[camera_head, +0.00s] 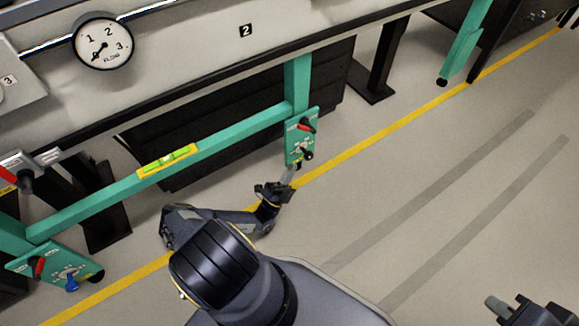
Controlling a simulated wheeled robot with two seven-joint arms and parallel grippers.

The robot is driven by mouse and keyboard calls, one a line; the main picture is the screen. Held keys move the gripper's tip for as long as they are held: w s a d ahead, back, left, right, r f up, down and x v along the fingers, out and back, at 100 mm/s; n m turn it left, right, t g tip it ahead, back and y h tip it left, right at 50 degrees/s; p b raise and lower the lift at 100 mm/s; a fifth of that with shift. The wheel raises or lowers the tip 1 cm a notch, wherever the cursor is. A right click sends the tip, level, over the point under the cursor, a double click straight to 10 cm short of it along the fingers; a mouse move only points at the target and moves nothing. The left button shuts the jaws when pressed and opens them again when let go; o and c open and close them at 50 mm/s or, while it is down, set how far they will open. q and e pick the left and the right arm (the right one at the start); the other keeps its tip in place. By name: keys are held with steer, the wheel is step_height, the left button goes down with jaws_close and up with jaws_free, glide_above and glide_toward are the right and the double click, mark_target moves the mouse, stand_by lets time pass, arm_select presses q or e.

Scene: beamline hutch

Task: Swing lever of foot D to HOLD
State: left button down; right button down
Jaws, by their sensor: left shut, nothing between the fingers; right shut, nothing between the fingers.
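A green foot plate (292,147) hangs at the right end of the green frame, with a red-and-black lever (306,125) at its top and a dark knob (307,155) lower down. A second green foot plate (54,262) at the lower left has a red lever (38,266) and a blue knob (72,284). The plates' lettering is too small to read, so I cannot tell which is foot D. My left gripper (292,173) is shut and empty at the lower edge of the right plate, below its knob; contact is unclear. My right gripper (495,304) is shut and empty at the lower right.
A green beam (220,143) carries a yellow spirit level (167,159). A flow gauge (103,42) sits on the bench above. Another red-handled control (22,180) is at the left edge. A yellow line (400,122) crosses the floor. The floor to the right is clear.

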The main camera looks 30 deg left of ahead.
mark_target(303, 128)
arm_select(q)
steer(key=w+a+r+b, duration=0.1)
steer(key=w+r, duration=0.5)
steer(key=w, duration=0.1)
steer(key=shift+w+a+r, duration=0.25)
steer(key=shift+w+a, duration=0.15)
steer(key=shift+a, duration=0.1)
